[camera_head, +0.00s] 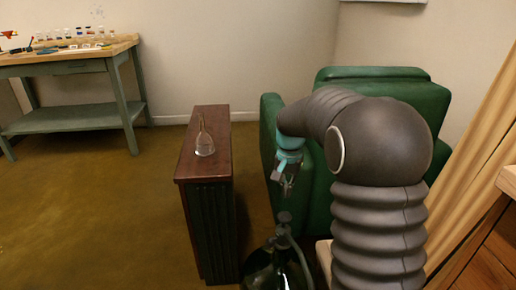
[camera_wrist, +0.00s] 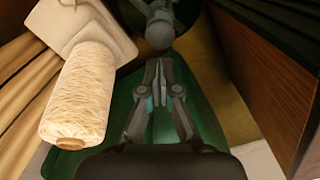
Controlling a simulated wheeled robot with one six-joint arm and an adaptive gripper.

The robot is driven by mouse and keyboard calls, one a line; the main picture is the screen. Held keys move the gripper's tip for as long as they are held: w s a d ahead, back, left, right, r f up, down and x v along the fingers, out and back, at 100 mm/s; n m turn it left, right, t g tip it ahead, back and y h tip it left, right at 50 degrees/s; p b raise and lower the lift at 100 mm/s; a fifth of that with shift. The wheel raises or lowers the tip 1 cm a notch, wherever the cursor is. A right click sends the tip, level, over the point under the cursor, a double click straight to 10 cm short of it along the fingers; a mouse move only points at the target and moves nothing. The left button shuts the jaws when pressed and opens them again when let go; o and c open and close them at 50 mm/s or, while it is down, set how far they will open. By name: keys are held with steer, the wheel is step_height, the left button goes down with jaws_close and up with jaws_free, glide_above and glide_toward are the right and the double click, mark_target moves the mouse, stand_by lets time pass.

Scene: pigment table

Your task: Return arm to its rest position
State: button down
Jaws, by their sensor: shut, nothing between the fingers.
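My arm is folded over in the head view, with my gripper (camera_head: 286,190) hanging low in front of a green armchair (camera_head: 374,76). The gripper is to the right of a narrow dark brown cabinet (camera_head: 190,160) and apart from it. In the wrist view, the fingers of my gripper (camera_wrist: 158,66) come together at the tips, with nothing between them. A green surface (camera_wrist: 195,110) shows behind them. The armchair is partly hidden by my arm.
A clear glass vessel (camera_head: 205,147) stands on the cabinet. A workbench (camera_head: 75,64) with several small jars is at upper left. A cream, spool-like thing (camera_wrist: 80,95) is left of my fingers in the wrist view. Curtains (camera_head: 490,130) hang at right. Open floor (camera_head: 80,220) lies left.

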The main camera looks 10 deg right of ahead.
steer(key=shift+s+f+n, duration=1)
steer(key=shift+s+f, duration=0.1)
steer(key=shift+f, duration=0.1)
steer(key=s+r+n+t, duration=0.1)
steer(key=s+r+t, duration=0.1)
steer(key=s, duration=0.7)
steer(key=s+r+n+t, duration=0.1)
steer(key=s+r, duration=0.4)
steer(key=s, duration=0.5)
steer(key=s+r+n+t, duration=0.1)
steer(key=s+r, duration=0.3)
steer(key=s, duration=0.5)
steer(key=shift+s+n+t, duration=0.15)
steer(key=shift+n+t, duration=0.25)
steer(key=shift+t, duration=0.4)
